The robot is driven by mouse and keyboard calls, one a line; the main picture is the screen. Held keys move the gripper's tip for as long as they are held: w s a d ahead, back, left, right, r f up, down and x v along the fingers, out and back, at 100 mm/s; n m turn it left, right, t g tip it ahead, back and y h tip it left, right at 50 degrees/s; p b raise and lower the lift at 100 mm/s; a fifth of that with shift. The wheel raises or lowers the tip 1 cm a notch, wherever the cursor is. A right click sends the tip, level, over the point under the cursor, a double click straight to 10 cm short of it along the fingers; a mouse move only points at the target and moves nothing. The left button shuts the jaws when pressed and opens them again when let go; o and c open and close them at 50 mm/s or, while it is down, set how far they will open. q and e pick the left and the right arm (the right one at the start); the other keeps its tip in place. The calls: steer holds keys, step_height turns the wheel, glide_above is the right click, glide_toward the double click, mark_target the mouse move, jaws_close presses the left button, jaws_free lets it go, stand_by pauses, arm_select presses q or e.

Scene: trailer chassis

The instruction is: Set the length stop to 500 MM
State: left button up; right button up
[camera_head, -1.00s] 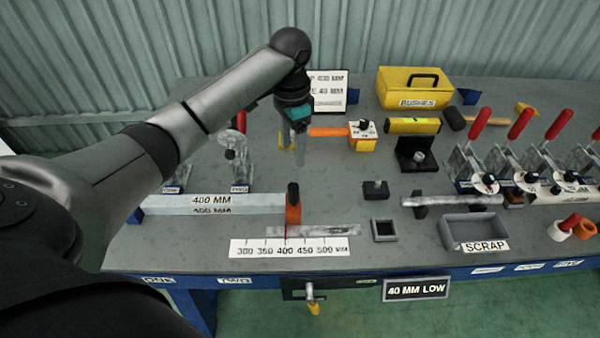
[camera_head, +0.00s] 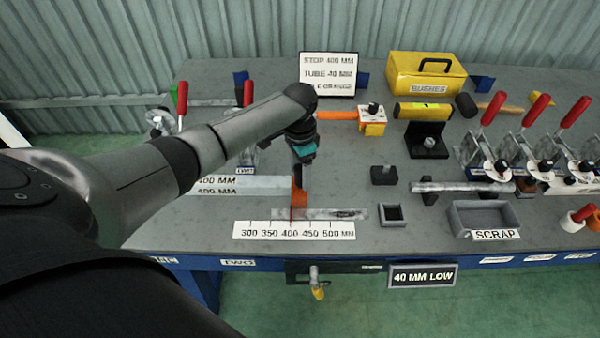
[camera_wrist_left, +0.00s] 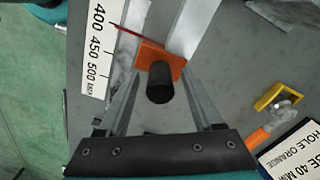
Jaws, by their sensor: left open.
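The length stop (camera_head: 298,202) is an orange block, mostly behind my left gripper in the head view. In the left wrist view the orange stop (camera_wrist_left: 152,54) carries a round black knob (camera_wrist_left: 160,84). Its red pointer stands at about 400 on the white scale (camera_head: 294,230), marked 300 to 500 MM. My left gripper (camera_head: 303,183) is over the stop, pointing down. In the wrist view its open fingers (camera_wrist_left: 160,72) show on either side of the knob; I cannot tell whether they touch it. My right gripper is out of view.
A long bar labelled 400 MM (camera_head: 245,185) lies left of the stop. A metal strip (camera_head: 340,214) lies behind the scale. A sign reading STOP 400 MM (camera_head: 327,74) stands behind. A small dark square frame (camera_head: 393,215) and a scrap tray (camera_head: 483,218) are to the right.

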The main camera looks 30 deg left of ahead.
arm_select(q)
steer(key=shift+f, duration=0.1)
jaws_close()
stand_by(0.5)
stand_by(0.9)
